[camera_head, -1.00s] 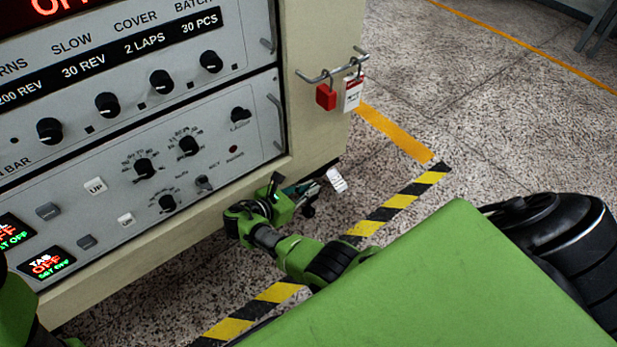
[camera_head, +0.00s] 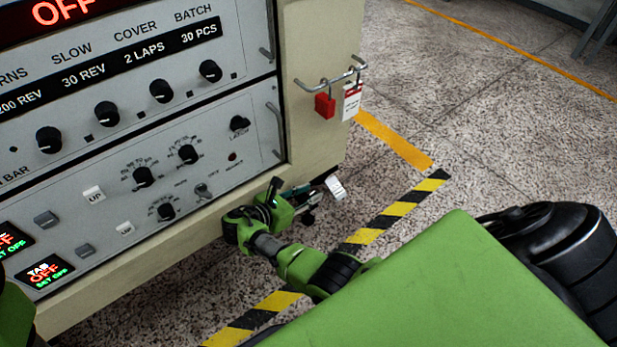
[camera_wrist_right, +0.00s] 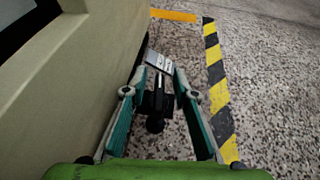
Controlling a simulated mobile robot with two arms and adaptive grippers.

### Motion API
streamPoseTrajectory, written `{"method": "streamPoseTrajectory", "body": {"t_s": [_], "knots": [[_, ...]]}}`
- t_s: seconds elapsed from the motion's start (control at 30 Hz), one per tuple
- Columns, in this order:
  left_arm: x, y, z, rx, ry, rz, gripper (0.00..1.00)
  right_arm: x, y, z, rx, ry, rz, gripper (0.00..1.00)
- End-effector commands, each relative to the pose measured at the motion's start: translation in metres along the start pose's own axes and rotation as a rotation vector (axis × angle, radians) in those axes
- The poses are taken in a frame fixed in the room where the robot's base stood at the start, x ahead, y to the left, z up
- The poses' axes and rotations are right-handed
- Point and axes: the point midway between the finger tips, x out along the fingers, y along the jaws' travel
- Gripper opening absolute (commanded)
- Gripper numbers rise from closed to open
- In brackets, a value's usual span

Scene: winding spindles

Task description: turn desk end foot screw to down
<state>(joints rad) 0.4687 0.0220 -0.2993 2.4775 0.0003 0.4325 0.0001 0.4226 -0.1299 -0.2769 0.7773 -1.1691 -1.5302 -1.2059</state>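The black foot screw (camera_wrist_right: 156,103) hangs under the end of the beige desk cabinet (camera_wrist_right: 85,70), with a pale tag (camera_wrist_right: 160,62) beside it. My right gripper (camera_wrist_right: 160,76) is open, its two teal-padded fingers on either side of the screw. A narrow gap seems to show on each side; contact cannot be made out. In the head view my right gripper (camera_head: 300,193) reaches under the cabinet's lower right corner, near the tag (camera_head: 335,187). The screw is mostly hidden there by my gripper. My left gripper is out of view; only green arm parts show at the left edge.
The cabinet's control panel (camera_head: 105,185) with knobs and lit displays stands left of my right arm. A red padlock (camera_head: 325,105) and a white-red tag (camera_head: 352,101) hang on a rail above.

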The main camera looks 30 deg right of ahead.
Motion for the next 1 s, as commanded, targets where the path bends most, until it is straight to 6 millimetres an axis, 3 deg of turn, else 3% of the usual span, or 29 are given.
{"method": "streamPoseTrajectory", "body": {"t_s": [0.53,1.0], "knots": [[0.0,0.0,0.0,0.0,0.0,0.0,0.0,-0.028,0.0,0.07,0.003,0.0,0.0,0.26],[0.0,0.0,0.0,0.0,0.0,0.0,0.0,-0.033,-0.001,0.081,0.0,0.0,-0.002,0.26]]}}
